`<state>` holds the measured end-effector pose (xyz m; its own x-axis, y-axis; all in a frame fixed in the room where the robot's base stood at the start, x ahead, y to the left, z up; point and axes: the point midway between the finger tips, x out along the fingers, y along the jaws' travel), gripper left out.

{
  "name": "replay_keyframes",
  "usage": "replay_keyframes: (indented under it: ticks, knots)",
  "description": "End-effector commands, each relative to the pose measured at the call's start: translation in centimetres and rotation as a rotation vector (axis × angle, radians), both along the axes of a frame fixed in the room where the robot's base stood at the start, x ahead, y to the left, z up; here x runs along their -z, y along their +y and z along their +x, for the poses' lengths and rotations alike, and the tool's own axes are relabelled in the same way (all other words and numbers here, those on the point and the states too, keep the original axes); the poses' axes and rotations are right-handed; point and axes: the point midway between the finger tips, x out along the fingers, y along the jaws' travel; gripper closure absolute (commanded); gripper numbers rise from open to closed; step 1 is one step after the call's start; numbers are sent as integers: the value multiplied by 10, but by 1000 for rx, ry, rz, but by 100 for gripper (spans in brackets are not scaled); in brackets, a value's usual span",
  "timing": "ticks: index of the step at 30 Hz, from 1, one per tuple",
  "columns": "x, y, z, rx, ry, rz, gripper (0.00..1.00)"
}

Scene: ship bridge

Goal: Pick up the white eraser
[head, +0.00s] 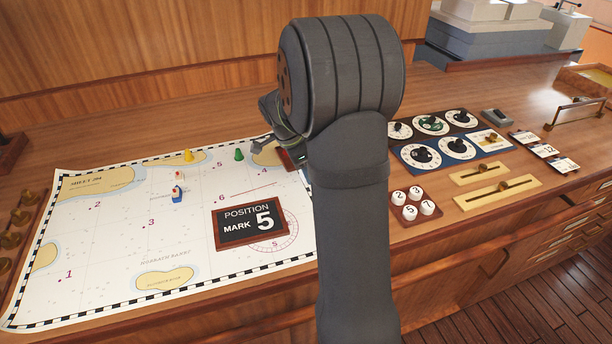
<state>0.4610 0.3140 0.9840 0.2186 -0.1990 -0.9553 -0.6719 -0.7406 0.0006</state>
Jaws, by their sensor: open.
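I cannot make out a white eraser for certain; my arm hides part of the desk. A small white piece with a reddish top (180,176) stands on the chart, just behind a small blue-and-white piece (178,195). Both are too small to tell more. My gripper (262,146) is open, partly hidden by my wrist, over the chart's far right part. It is to the right of the white piece and apart from it, close to a green pawn (239,155).
The chart (110,225) covers the desk's left side. A yellow pawn (189,155) and a black "Position Mark 5" plaque (250,222) are on it. Right of my arm are numbered white buttons (413,203), dial panels (437,140) and brass sliders (497,193).

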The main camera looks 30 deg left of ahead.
Motion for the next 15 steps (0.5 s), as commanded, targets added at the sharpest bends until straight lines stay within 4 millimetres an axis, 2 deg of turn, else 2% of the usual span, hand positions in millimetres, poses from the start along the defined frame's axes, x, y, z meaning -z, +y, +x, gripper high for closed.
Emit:
replay_keyframes:
  ticks: [8, 13, 15]
  knots:
    - [5, -1, 1, 1, -1, 1, 47]
    - [5, -1, 1, 0, -1, 1, 77]
    - [4, -1, 1, 0, -1, 1, 81]
